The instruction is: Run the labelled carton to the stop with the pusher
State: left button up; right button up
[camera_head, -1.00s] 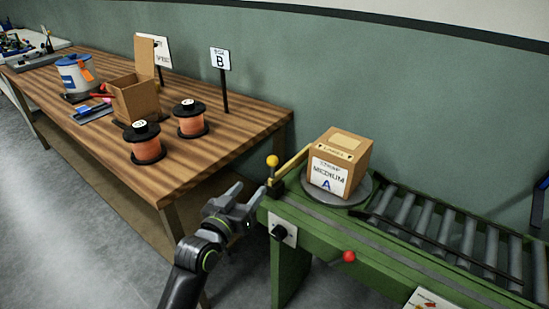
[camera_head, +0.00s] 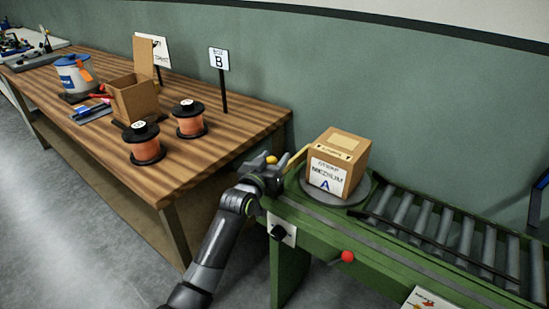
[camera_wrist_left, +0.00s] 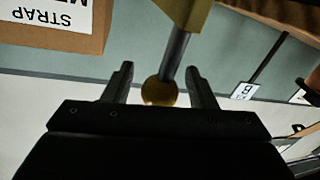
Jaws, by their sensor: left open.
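The labelled carton (camera_head: 338,164) is a brown box with a white label reading A. It stands on a round grey plate (camera_head: 335,197) at the left end of the green conveyor. Its lower corner shows in the left wrist view (camera_wrist_left: 60,38). The pusher has a yellow ball knob (camera_head: 271,159) on a rod. In the left wrist view the knob (camera_wrist_left: 159,92) lies between the fingers of my left gripper (camera_wrist_left: 160,88). My left gripper also shows in the head view (camera_head: 277,168), left of the carton. Its jaws are open around the knob. My right gripper is not seen.
The green conveyor (camera_head: 375,240) has grey rollers (camera_head: 430,222) running right from the plate. A red knob (camera_head: 347,257) and a black knob (camera_head: 278,232) are on its front. A wooden table (camera_head: 200,155) with orange spools (camera_head: 145,148) stands to the left.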

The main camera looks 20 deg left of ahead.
pick_arm(q)
jog(key=shift+w, duration=0.35)
grip_shut()
jog(key=shift+d, duration=0.1)
